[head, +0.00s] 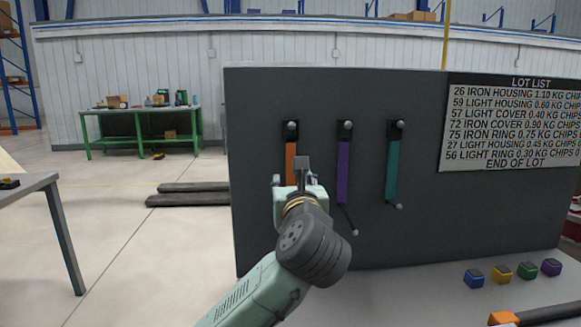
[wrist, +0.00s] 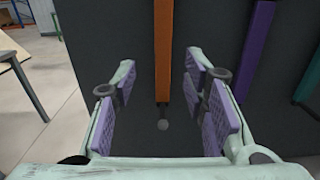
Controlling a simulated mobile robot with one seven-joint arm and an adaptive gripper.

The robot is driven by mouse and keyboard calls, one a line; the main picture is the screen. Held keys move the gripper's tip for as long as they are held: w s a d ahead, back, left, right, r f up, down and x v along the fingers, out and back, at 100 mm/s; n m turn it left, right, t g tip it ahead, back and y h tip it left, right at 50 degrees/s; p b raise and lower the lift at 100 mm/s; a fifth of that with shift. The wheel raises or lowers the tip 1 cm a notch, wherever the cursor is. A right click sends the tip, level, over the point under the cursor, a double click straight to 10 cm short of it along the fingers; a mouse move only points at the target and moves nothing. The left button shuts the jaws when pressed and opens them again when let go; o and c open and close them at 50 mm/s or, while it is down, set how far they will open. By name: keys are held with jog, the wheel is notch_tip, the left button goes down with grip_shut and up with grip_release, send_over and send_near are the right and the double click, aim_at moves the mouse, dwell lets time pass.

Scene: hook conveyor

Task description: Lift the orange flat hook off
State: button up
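The orange flat hook (head: 291,150) hangs from a dark peg on the grey upright panel (head: 330,95), leftmost of three hooks. My gripper (head: 295,182) is in front of its lower part and hides that part in the head view. In the wrist view the orange hook (wrist: 163,50) runs down to a thin end with a small ball tip. My gripper (wrist: 163,118) is open, with its purple pads on either side of the hook's lower end. The pads look apart from the hook; the depth between them and the hook is hard to tell.
A purple hook (head: 343,175) and a teal hook (head: 392,170) hang to the right on the same panel. A lot list sign (head: 510,120) is at the upper right. Several coloured blocks (head: 500,272) lie on the grey surface below. A table (head: 30,182) stands at left.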

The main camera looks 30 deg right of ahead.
aim_at(291, 170)
jog(key=shift+d+p+x, duration=0.2)
jog(key=shift+p+x, duration=0.75)
jog(key=shift+x, duration=2.05)
jog(key=shift+s, duration=0.1)
jog(key=shift+c, duration=0.6)
grip_shut()
